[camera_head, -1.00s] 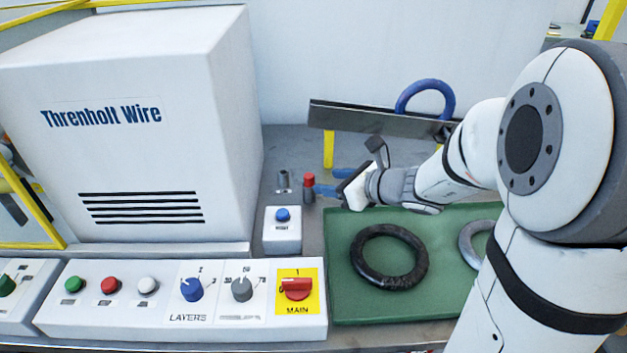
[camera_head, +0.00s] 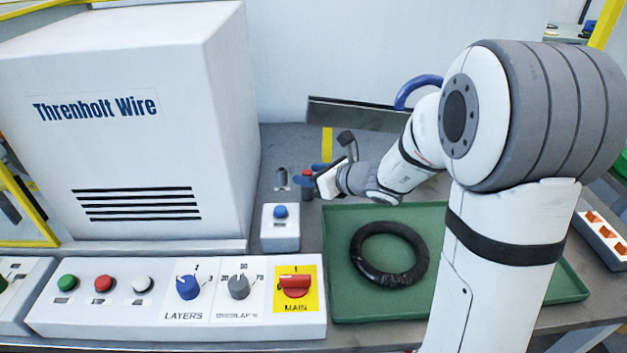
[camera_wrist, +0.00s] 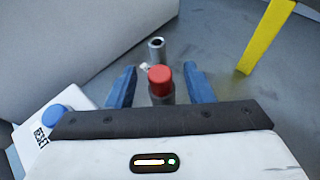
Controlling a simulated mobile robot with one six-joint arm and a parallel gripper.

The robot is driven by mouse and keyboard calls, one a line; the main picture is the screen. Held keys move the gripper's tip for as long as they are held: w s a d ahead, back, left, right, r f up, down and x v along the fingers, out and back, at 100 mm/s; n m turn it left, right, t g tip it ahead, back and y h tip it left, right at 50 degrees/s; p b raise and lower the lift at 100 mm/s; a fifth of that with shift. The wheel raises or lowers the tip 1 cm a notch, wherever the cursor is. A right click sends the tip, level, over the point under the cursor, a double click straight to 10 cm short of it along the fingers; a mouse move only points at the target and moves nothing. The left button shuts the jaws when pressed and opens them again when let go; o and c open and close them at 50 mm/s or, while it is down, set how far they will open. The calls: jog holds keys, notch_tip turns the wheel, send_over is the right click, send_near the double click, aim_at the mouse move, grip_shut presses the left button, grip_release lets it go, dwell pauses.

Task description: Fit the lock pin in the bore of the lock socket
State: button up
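The lock pin (camera_wrist: 160,80) has a red cap on a grey body and stands upright; in the head view its red cap (camera_head: 307,172) shows beside my gripper. The lock socket (camera_wrist: 157,47) is a grey upright tube with a dark open bore, just beyond the pin; it also shows in the head view (camera_head: 282,179), left of the pin. My gripper (camera_wrist: 160,86) is open, with one blue finger on each side of the pin and gaps visible between. The pin's lower end is hidden by my gripper's body.
A white box with a blue button (camera_head: 280,213) stands close in front of the socket. The large white machine (camera_head: 130,120) is to the left. A yellow post (camera_wrist: 266,38) stands to the right in the wrist view. A green tray (camera_head: 340,300) holds a black coil (camera_head: 388,283).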

grip_shut()
dwell(0.3)
